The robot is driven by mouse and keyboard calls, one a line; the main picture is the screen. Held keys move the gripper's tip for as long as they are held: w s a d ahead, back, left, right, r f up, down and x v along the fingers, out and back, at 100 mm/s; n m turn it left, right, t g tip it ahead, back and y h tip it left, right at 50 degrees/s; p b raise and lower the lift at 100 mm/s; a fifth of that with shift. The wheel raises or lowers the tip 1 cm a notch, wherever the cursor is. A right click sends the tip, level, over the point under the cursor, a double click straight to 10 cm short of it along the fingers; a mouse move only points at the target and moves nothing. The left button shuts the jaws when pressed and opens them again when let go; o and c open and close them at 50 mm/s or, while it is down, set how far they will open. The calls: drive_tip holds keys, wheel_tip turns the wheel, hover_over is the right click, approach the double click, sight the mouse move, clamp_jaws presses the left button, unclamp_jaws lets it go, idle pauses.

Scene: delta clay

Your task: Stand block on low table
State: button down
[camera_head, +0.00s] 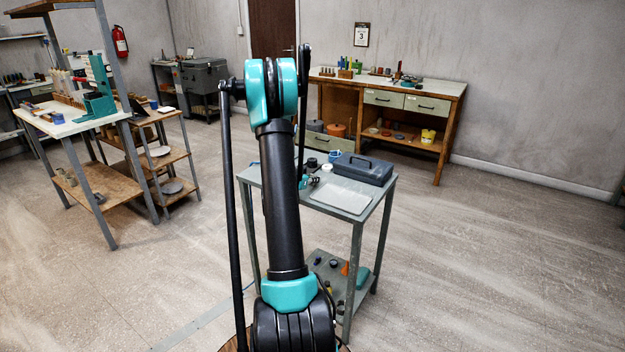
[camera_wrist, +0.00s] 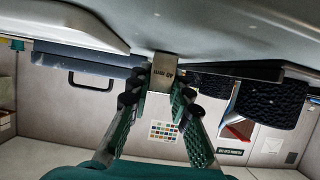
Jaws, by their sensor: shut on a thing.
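In the head view a grey-green metal table (camera_head: 357,222) stands behind my arm. My gripper is mostly hidden there, with a bit of teal at the table's left part. The block cannot be made out in that view.
A dark toolbox (camera_head: 363,168) and a pale flat tray (camera_head: 341,197) take up the table's right part. A blue cup (camera_head: 335,156) stands near the back. Small things lie on the lower shelf. A wooden workbench (camera_head: 445,130) stands behind; the floor to the right is clear.

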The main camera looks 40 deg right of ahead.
drive_tip(key=c, duration=1.4)
unclamp_jaws()
drive_tip(key=shift+f, duration=0.1)
